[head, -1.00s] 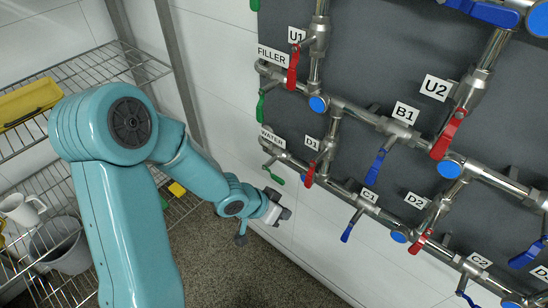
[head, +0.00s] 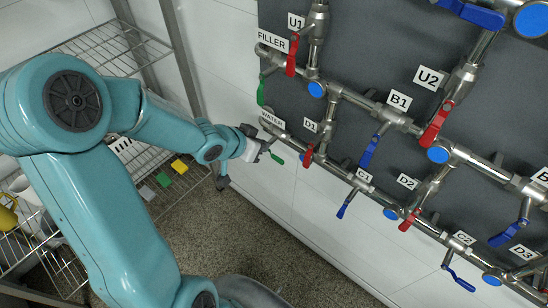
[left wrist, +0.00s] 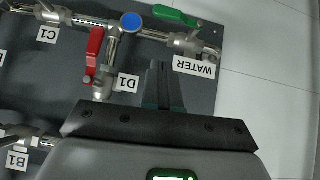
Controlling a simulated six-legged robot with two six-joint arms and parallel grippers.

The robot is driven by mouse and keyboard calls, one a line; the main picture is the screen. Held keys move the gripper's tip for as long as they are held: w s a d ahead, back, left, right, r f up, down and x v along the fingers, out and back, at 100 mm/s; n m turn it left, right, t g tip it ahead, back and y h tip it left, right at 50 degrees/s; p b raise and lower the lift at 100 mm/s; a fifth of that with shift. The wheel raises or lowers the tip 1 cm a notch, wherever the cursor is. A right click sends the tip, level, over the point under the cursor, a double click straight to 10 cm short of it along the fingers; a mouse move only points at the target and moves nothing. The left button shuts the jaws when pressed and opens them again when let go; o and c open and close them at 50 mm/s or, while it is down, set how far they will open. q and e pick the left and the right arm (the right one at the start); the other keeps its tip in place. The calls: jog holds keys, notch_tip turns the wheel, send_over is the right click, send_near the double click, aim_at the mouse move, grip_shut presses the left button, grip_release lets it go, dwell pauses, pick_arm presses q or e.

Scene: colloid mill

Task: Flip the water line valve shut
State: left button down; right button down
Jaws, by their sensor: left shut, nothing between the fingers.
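The water line valve sits at the left end of the lower pipe, under the WATER label (head: 272,119). Its green handle (head: 277,158) is partly hidden by my left gripper in the head view. In the left wrist view the green handle (left wrist: 176,15) lies roughly along the pipe, with the WATER label (left wrist: 194,67) beside it. My left gripper (head: 266,141) is close to this valve, its fingers (left wrist: 163,85) shut and empty, pointing towards the pipe between the WATER and D1 labels. The fingertips look apart from the handle. My right gripper is not in view.
The red D1 handle (head: 308,154) is close on the right and the green FILLER handle (head: 261,92) is above. Several blue and red handles line the grey panel (head: 370,40). A wire rack (head: 150,165) stands at left. Floor below is clear.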

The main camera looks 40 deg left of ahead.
pick_arm(q)
jog(key=b, duration=0.3)
send_over(273, 156)
jog(key=s+d, duration=0.1)
jog(key=d, duration=0.1)
notch_tip(273, 156, down, 6)
jog(key=shift+s+a+f, duration=0.1)
jog(key=shift+s+f, duration=0.05)
jog(key=shift+f, duration=0.65)
jog(key=shift+s+a+f, duration=0.1)
jog(key=shift+s+f, duration=0.05)
jog(key=shift+f, duration=0.6)
jog(key=shift+a+f, duration=0.1)
